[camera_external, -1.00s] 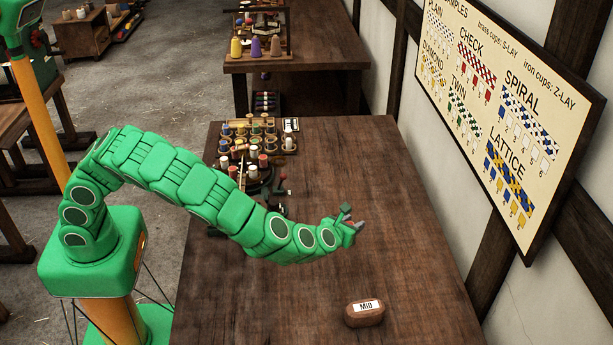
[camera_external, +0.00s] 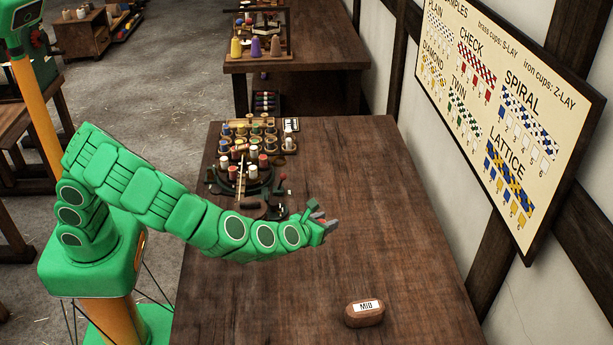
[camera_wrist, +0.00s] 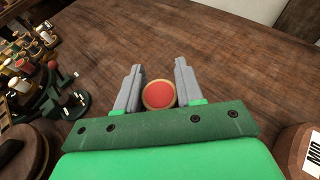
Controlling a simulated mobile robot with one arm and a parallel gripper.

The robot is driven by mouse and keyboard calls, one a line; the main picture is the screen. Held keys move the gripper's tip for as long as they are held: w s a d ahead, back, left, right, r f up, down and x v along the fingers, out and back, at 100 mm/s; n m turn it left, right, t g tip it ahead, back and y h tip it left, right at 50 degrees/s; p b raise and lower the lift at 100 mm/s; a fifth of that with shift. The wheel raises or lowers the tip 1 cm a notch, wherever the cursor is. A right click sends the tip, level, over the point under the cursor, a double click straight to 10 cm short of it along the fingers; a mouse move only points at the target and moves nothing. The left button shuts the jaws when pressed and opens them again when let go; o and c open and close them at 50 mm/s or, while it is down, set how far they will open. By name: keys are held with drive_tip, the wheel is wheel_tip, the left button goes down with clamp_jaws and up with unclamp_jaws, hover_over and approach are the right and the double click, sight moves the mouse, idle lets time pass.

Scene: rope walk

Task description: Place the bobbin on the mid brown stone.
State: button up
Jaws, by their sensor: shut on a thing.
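In the wrist view, a bobbin (camera_wrist: 158,95) with a red top and a pale wooden rim sits between the grey fingers of my gripper (camera_wrist: 157,90). The gripper is shut on it. In the external view, my gripper (camera_external: 326,223) hangs over the middle of the table, and the bobbin is mostly hidden there by the fingers. The brown stone (camera_external: 365,314) labelled MID lies at the table's near end, in front and to the right of the gripper. Part of the stone (camera_wrist: 296,150) also shows at the lower right of the wrist view.
A round braiding stand with several bobbins (camera_external: 250,172) stands at the table's left side, left of and behind my gripper. Racks of cups and bobbins (camera_external: 262,128) are behind it. The right side of the table (camera_external: 390,200) is clear up to the wall.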

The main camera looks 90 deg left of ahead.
drive_tip(key=s+d+r+m+t+h, duration=0.1)
drive_tip(key=d+r, duration=0.2)
drive_tip(key=d, duration=0.5)
drive_tip(key=s+d+r+m+t+h, duration=0.1)
drive_tip(key=s+d+r+m, duration=0.1)
drive_tip(key=d, duration=0.5)
hover_over(371, 302)
drive_tip(key=f, duration=0.9)
drive_tip(key=shift+s, duration=0.25)
drive_tip(key=shift+w+f, duration=0.2)
drive_tip(key=shift+f, duration=0.05)
drive_tip(key=shift+w+d+f, duration=0.1)
drive_tip(key=shift+f, duration=1.45)
drive_tip(key=shift+f, duration=0.1)
drive_tip(key=o, duration=1)
